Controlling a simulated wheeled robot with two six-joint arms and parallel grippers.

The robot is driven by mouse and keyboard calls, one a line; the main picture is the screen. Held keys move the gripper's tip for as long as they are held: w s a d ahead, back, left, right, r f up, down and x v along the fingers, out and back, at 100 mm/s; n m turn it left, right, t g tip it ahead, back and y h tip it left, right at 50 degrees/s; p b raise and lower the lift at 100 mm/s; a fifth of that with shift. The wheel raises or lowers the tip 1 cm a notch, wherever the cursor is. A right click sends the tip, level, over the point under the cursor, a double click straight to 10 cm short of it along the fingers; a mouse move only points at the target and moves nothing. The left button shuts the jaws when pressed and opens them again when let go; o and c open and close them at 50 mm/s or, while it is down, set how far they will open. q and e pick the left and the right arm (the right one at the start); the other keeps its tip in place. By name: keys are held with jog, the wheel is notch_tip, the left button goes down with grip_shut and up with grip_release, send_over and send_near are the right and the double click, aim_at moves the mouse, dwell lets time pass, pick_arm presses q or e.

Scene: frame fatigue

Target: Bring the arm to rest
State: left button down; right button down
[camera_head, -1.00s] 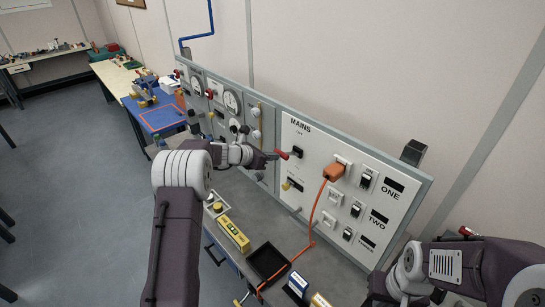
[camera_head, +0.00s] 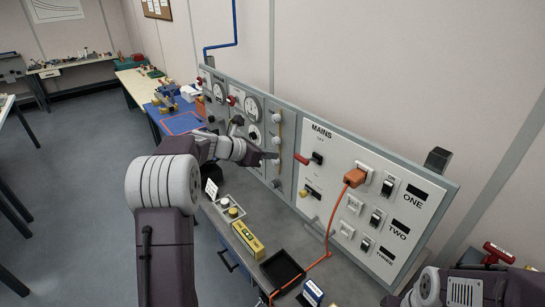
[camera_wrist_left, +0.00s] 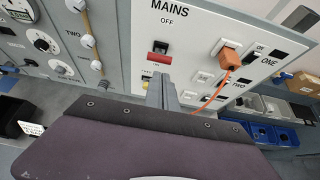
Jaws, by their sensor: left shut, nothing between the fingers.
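My left gripper (camera_head: 275,160) is shut and empty in front of the panel, left of the red mains handle (camera_head: 303,159) and apart from it in the head view. In the wrist view its closed fingers (camera_wrist_left: 162,92) point at the panel below the mains switch (camera_wrist_left: 160,47), which has a red handle (camera_wrist_left: 158,59). The word OFF shows above the switch. My right arm enters at the lower right of the head view; its gripper is out of view.
An orange plug (camera_head: 354,177) sits in the panel (camera_head: 336,140), its cable running down to the bench. A black tray (camera_head: 283,268), a yellow box (camera_head: 248,238) and a button box (camera_head: 229,210) stand on the bench below.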

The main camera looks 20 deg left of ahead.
pick_arm(q)
jog(key=s+d+f+m+g+h+b, duration=0.1)
jog(key=s+d+f+m+g+b, duration=0.2)
jog(key=d+b, duration=0.45)
jog(key=s+d+f+m+g+y+b, duration=0.15)
jog(key=s+d+f+m, duration=0.4)
jog(key=s+f, duration=0.6)
jog(key=s+a+f+m+g+y, duration=0.2)
jog(key=s+a+f+m+y, duration=0.1)
jog(key=s+f+m, duration=0.4)
jog(key=s+a+f+m+g+y+b, duration=0.1)
jog(key=s+a+f+m, duration=0.4)
jog(key=s+m, duration=0.6)
jog(key=shift+s+f+m+g+y, duration=0.2)
jog(key=shift+f+m+g+y, duration=0.55)
jog(key=shift+f+m+y, duration=0.4)
